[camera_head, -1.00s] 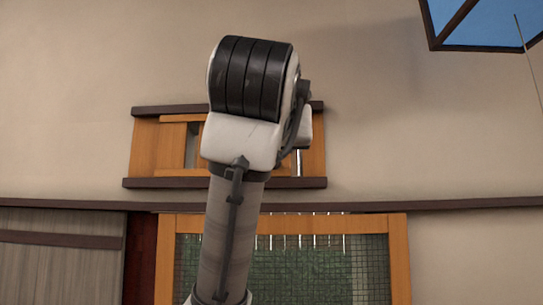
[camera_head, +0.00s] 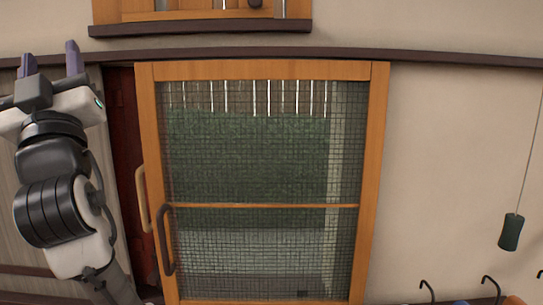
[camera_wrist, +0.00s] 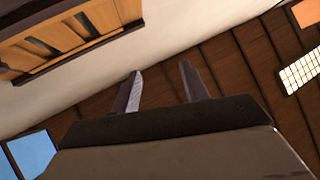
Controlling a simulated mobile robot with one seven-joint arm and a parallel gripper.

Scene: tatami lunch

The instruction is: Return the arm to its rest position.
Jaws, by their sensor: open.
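My gripper (camera_head: 50,62) is raised at the left side of the head view, its two purple-grey fingers pointing up and set apart. My arm bends below it along the left edge. In the wrist view my gripper (camera_wrist: 160,88) shows its two fingers apart with nothing between them. It is open and empty.
A wooden sliding door with a mesh panel (camera_head: 250,160) stands in the middle of the head view, close to the right of my arm. Several hooks (camera_head: 491,285) show at the lower right. Wooden planks (camera_wrist: 225,65) cross the wrist view.

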